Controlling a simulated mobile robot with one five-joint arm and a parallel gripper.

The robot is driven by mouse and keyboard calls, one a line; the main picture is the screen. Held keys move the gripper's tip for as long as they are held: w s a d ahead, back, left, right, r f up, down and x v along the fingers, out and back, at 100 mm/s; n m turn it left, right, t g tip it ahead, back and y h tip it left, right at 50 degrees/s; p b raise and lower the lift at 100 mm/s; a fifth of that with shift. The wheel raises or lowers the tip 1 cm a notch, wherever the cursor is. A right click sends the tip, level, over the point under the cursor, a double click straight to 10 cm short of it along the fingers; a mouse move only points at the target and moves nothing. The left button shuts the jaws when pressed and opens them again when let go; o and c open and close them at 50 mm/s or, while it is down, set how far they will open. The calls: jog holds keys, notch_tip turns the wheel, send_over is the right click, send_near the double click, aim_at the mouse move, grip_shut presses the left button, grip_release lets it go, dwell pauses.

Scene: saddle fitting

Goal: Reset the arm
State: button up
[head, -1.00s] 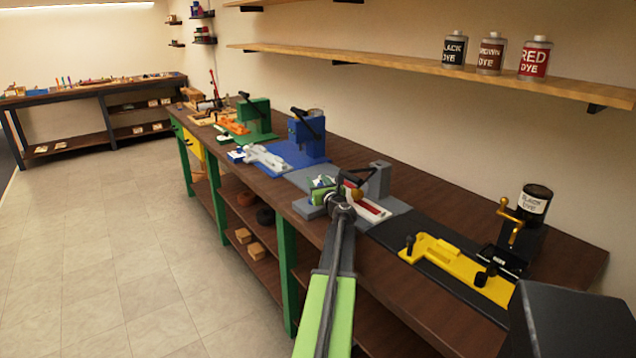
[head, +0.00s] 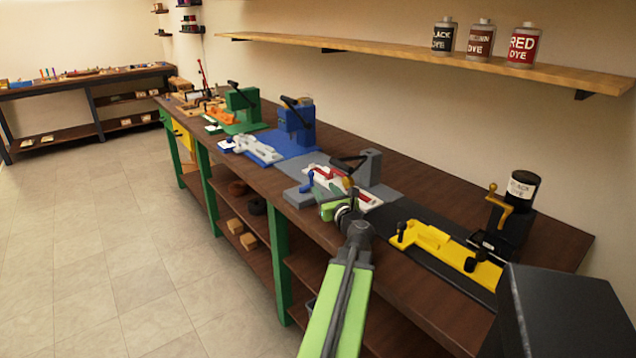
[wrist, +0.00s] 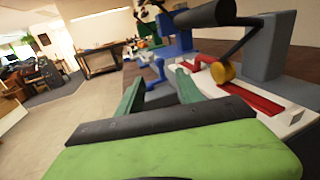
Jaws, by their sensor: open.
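My green arm reaches over the front edge of the workbench in the head view. My gripper (head: 333,208) is at the near side of the grey station (head: 369,178), whose fixture is white and red (head: 345,188). In the wrist view my gripper (wrist: 158,88) shows two green fingers spread apart with nothing between them. The grey station's white-and-red fixture (wrist: 268,103) lies just right of the fingers. A dark lever handle (wrist: 205,14) and a brass knob (wrist: 222,72) are close above and beside the right finger. I cannot tell whether anything touches.
Blue (head: 296,122) and green (head: 242,105) stations stand farther left. Open floor (head: 130,220) lies left of the bench (head: 440,300).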

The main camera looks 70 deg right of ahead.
jog(key=shift+v, duration=0.9)
